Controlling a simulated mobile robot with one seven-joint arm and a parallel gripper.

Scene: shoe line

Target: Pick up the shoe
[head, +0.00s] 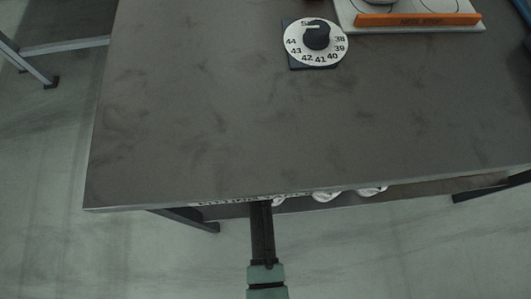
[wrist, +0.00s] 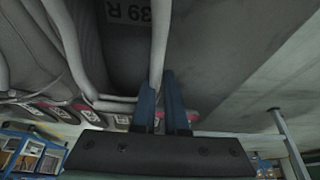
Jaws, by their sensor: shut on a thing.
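In the wrist view, my gripper (wrist: 158,82) has its two blue fingers on either side of a thin pale rim, shut on it. The rim belongs to what looks like the shoe (wrist: 160,45), of which only pale curved edges show. A dark surface marked "39 R" (wrist: 127,12) lies behind it. In the head view my arm reaches in under the table's front edge, and the table hides the fingertips. Several white shoe parts (head: 326,195) peek out below that edge. The whole shape of the held shoe cannot be seen.
The dark table (head: 200,120) lies above my arm, its top mostly bare. A size dial (head: 300,48) and a pale tray with an orange bar (head: 418,19) stand at the back. More pale curved edges (wrist: 55,35) and a row of red-edged tags (wrist: 90,115) sit close left.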

